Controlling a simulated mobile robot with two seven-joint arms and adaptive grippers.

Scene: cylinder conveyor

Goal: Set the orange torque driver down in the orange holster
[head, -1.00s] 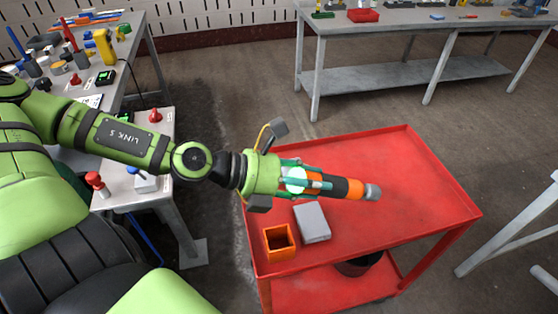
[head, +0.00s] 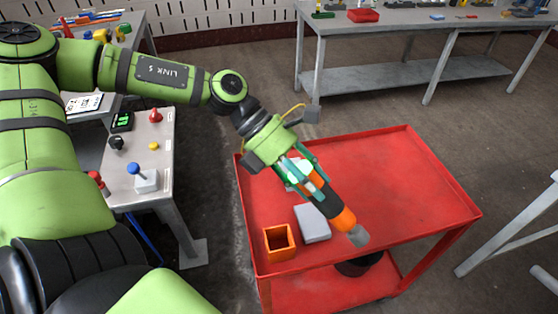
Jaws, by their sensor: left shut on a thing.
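The orange torque driver (head: 345,219) has an orange and black body and a grey tip end. My left gripper (head: 305,178) is shut on it and holds it above the red cart. The driver is tilted, its grey end pointing down and to the right. The orange holster (head: 279,243) is an open-topped square box at the cart's near left corner. The driver is to the right of the holster and apart from it. My right gripper is not in view.
A grey block (head: 312,224) lies on the red cart (head: 410,190) just right of the holster. The cart's right side is clear. A small control table (head: 150,183) with knobs and a joystick stands to the left. A grey workbench (head: 400,20) stands behind.

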